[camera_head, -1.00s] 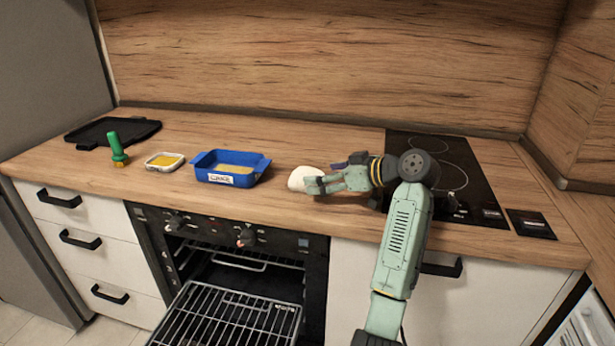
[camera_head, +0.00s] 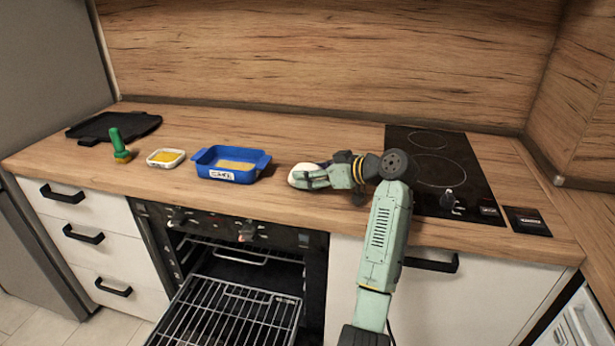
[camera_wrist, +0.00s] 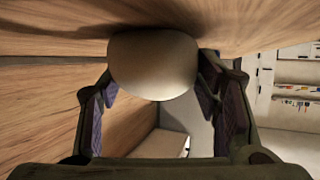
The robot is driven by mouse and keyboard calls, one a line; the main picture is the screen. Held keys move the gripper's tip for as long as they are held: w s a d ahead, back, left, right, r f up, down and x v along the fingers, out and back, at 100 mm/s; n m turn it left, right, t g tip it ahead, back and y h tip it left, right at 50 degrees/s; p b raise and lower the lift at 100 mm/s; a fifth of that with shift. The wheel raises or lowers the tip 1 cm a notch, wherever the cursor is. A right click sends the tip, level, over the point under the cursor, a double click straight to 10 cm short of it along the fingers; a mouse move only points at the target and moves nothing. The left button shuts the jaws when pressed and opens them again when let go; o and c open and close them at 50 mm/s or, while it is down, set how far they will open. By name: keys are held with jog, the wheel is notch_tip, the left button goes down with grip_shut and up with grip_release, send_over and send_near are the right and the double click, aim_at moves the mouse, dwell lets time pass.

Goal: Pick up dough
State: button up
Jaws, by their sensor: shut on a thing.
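The dough (camera_head: 300,176) is a pale, rounded lump at the middle of the wooden counter. It also shows large between the fingers in the wrist view (camera_wrist: 153,65). My gripper (camera_head: 312,178) reaches it from the right, low over the counter, and is shut on it. In the wrist view the finger pads lie on both sides of the dough. I cannot tell whether the dough is touching the counter or slightly above it.
A blue baking dish (camera_head: 214,173), a small white dish with yellow contents (camera_head: 150,162), a green-handled brush (camera_head: 118,142) and a black tray (camera_head: 92,130) stand to the left. A black cooktop (camera_head: 450,185) is at right. Below, the oven is open with its rack (camera_head: 225,318) pulled out.

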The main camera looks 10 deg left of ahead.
jog(key=c, duration=0.7)
jog(key=shift+r, duration=0.1)
